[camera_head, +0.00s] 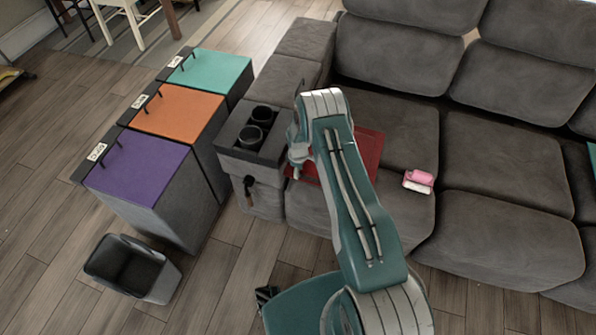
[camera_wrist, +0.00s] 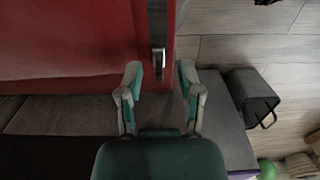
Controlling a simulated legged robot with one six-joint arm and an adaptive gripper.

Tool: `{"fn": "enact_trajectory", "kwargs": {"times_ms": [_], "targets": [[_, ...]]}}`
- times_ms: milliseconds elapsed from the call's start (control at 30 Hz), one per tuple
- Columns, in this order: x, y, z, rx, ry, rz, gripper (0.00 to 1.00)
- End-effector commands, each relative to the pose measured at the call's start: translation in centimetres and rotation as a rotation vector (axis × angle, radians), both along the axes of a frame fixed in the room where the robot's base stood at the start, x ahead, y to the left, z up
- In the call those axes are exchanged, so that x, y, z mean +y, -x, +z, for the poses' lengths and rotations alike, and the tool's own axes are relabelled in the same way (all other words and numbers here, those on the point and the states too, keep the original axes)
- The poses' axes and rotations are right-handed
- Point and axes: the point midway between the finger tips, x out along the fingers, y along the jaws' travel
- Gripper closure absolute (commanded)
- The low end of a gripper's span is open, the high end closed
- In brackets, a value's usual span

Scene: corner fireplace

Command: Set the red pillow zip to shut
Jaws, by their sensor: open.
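The red pillow (camera_head: 369,148) lies on the grey sofa seat, partly hidden behind my arm in the head view. In the wrist view the red pillow (camera_wrist: 70,40) fills the upper left. A dark zip strip runs along its right side, with a silver zip pull (camera_wrist: 158,62) at the strip's lower end. My gripper (camera_wrist: 159,68) is open and empty, with one fingertip on each side of the pull's lower end. I cannot tell whether either finger touches it. The fingertips are hard to make out in the head view.
The sofa armrest has a cup-holder console (camera_head: 250,137). Purple (camera_head: 138,168), orange (camera_head: 178,110) and teal (camera_head: 209,72) lidded bins stand to its left. A grey waste bin (camera_head: 160,284) stands on the wooden floor. A pink and white item (camera_head: 418,180) lies on the seat right of my arm.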

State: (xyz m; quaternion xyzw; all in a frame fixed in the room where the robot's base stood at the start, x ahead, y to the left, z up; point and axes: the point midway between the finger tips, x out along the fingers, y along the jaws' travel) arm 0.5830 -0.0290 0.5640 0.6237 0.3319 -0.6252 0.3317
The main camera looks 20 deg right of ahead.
Motion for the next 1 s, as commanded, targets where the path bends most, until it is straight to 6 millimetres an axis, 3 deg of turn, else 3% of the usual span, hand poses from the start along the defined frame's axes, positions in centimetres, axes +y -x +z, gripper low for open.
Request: {"fn": "enact_trajectory", "kwargs": {"times_ms": [500, 700, 1000], "targets": [[0.1, -0.2, 9.7, -0.003, 0.001, 0.001, 0.53], [0.2, -0.2, 11.2, 0.0, 0.001, 0.001, 0.53], [0.2, -0.1, 11.2, 0.0, 0.001, 0.001, 0.53]]}}
